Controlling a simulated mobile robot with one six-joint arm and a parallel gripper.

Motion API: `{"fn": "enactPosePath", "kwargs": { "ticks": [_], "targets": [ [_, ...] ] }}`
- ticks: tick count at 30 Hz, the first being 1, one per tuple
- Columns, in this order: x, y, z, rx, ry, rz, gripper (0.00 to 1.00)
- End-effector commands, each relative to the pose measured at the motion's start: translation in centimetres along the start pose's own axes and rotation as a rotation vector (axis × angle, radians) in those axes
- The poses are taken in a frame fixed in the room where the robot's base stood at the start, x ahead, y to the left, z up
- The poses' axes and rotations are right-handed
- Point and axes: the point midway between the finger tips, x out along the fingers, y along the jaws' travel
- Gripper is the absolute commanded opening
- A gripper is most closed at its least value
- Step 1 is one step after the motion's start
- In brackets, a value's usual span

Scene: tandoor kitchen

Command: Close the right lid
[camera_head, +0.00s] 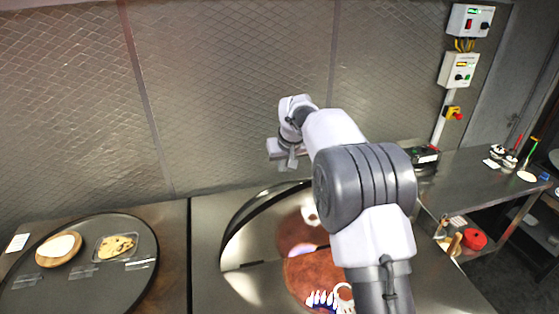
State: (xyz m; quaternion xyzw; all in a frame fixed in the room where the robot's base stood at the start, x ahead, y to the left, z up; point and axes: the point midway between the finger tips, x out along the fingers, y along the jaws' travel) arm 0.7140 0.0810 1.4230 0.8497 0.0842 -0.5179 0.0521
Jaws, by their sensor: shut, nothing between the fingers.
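The right lid (245,228) is a shiny, dark-rimmed round lid on the steel counter, partly hidden by my arm. Part of it appears raised at the back, with a mirror-like face showing reflections. In front of it a reddish-brown clay opening (305,272) shows, with blue-and-white items low inside. My gripper (289,163) is shut and empty. It is above and behind the lid's back rim, near the wall, apart from the lid as far as I can tell. My arm hides the lid's right side.
A dark round lid (60,294) at left carries a wooden plate (58,249) and a clear tray (115,246) with food. A metal-sheet wall (230,90) stands close behind. At right are a steel table (470,178), a red pot (474,238) and wall switch boxes (459,70).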

Motion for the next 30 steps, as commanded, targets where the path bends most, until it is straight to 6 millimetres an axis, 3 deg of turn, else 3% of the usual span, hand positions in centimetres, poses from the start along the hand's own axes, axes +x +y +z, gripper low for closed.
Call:
{"fn": "enactPosePath", "kwargs": {
  "ticks": [12, 21, 30],
  "targets": [
    [8.4, 0.0, 0.2, 0.002, 0.0, 0.0, 0.0],
    [7.1, 0.0, 3.7, 0.002, 0.0, 0.0, 0.0],
    [7.1, 0.0, 3.8, 0.002, 0.002, 0.0, 0.0]
  ]
}}
